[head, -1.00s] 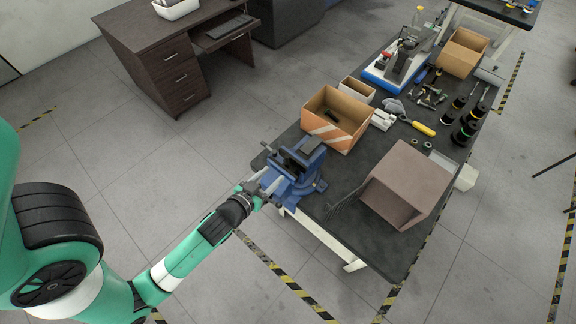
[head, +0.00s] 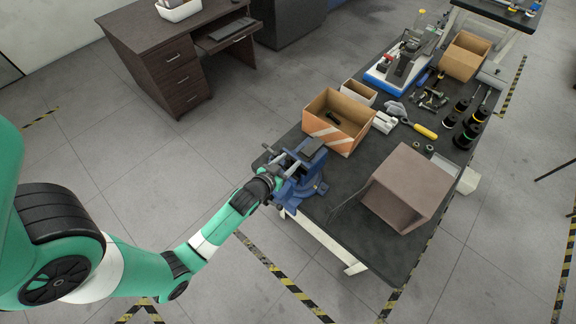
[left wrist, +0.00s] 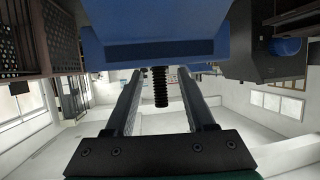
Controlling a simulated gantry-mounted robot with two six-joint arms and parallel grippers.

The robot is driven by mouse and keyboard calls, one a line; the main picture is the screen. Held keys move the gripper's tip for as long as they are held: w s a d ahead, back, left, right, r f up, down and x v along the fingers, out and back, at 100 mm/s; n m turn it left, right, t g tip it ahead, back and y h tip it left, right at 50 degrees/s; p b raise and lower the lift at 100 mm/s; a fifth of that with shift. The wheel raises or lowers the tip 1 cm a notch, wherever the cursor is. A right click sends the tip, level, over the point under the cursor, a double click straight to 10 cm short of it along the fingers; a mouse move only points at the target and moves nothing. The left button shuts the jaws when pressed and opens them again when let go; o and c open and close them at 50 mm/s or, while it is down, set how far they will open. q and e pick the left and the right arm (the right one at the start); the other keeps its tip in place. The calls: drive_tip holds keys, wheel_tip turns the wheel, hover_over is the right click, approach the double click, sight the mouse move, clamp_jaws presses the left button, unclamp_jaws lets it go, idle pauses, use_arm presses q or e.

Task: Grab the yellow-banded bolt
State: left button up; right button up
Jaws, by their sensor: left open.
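A blue vise (head: 299,185) stands at the table's near left corner. My left gripper (head: 284,167) is at the vise, its two fingers apart. In the left wrist view, the open fingers (left wrist: 160,78) point toward a blue body (left wrist: 150,40), and a black threaded rod (left wrist: 161,87) shows between them, apart from both. No yellow band shows on this rod, and its upper end is hidden. I cannot tell whether it is the bolt or part of the vise. Several small metal parts (head: 432,99) lie farther back, too small to tell a yellow band. My right gripper is not in view.
An open cardboard box (head: 323,141) with orange stripes stands behind the vise, and a brown box (head: 417,172) to its right. A yellow-handled tool (head: 424,130) and several black cylinders (head: 466,137) lie beyond. Open floor (head: 150,190) is left of the table.

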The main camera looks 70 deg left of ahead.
use_arm(q)
clamp_jaws()
idle(0.4)
wheel_tip(320, 180, up, 18)
drive_tip(key=p, duration=1.7)
